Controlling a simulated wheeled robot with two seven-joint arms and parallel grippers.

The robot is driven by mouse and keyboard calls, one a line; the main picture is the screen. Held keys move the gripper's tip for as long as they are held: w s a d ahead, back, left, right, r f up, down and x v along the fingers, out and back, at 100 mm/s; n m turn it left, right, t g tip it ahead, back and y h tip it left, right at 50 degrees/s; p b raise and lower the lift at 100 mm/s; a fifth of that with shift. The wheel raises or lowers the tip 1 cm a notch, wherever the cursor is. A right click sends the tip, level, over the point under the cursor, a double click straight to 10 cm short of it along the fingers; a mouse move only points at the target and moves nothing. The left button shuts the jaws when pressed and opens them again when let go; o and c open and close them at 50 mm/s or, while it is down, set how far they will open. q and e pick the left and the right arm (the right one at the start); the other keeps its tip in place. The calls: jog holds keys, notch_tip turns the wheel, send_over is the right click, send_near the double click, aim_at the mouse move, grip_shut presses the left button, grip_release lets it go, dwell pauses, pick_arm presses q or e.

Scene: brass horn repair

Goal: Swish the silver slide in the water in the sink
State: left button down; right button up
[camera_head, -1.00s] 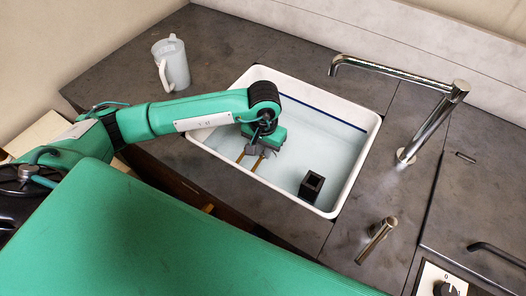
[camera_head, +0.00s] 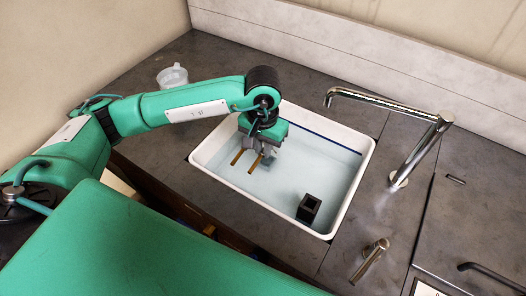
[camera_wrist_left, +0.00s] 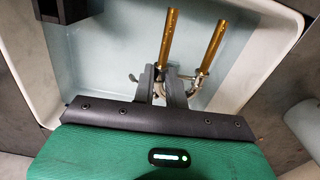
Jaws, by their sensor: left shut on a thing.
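The slide shows as two brass-coloured tubes with silvery joints in the left wrist view (camera_wrist_left: 168,38) and in the head view (camera_head: 238,157). My left gripper (camera_head: 264,160) is shut on the slide's silvery end, with its fingers also showing in the left wrist view (camera_wrist_left: 161,85). The white sink (camera_head: 212,180) holds clear, pale water (camera_head: 285,180). The gripper and slide are over the left part of the sink. I cannot tell whether the tubes touch the water. My right gripper is not in view.
A dark, hollow block (camera_head: 308,208) stands in the sink near its front right corner. A translucent jug (camera_head: 172,75) stands behind my left arm on the grey counter (camera_head: 225,50).

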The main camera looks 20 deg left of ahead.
pick_arm(q)
notch_tip(320, 180, up, 7)
jog(key=shift+p, duration=0.85)
